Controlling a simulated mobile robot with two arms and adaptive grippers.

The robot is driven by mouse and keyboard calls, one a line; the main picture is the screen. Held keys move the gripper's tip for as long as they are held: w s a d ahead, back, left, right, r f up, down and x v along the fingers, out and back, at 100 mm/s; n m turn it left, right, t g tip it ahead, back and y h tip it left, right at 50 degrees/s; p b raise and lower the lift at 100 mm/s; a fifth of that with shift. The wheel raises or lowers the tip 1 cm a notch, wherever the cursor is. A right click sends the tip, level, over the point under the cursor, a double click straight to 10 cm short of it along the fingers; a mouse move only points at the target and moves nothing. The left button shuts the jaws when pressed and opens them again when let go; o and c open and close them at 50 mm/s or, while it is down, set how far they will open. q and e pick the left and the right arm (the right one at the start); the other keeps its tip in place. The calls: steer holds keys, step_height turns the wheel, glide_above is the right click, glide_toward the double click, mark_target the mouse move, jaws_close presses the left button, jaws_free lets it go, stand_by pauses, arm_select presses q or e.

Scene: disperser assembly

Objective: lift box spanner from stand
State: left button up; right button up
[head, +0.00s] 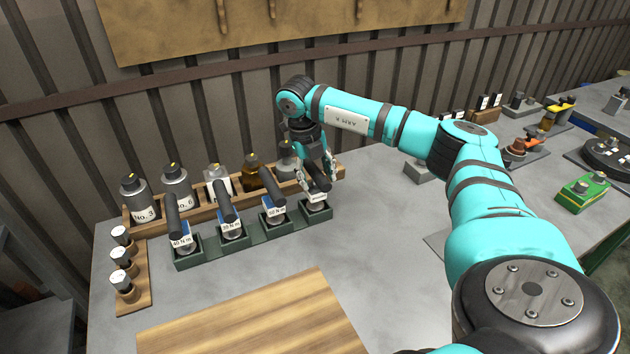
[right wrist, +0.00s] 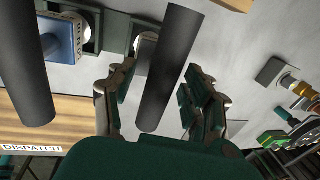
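Several box spanners with dark cylindrical handles stand in a green stand (head: 250,240) on the table. Their labels include 40 N m and 20 N m. The rightmost box spanner (head: 318,184) stands in the stand's right end, under my right gripper (head: 316,166). In the right wrist view its dark handle (right wrist: 167,70) lies between the fingers of my right gripper (right wrist: 160,103). The fingers are open, with visible gaps on both sides of the handle. Another box spanner (right wrist: 22,70) with a blue part is at the left there. My left gripper is not in view.
A wooden rack (head: 140,216) with several bottles stands close behind the stand. A small wooden holder (head: 130,300) is at the left, and a wooden board (head: 250,325) lies in front. Other fixtures, including a green block (head: 582,192), are at the right.

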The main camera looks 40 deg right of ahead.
jaws_close()
steer(key=shift+w+r, duration=0.1)
stand_by(0.3)
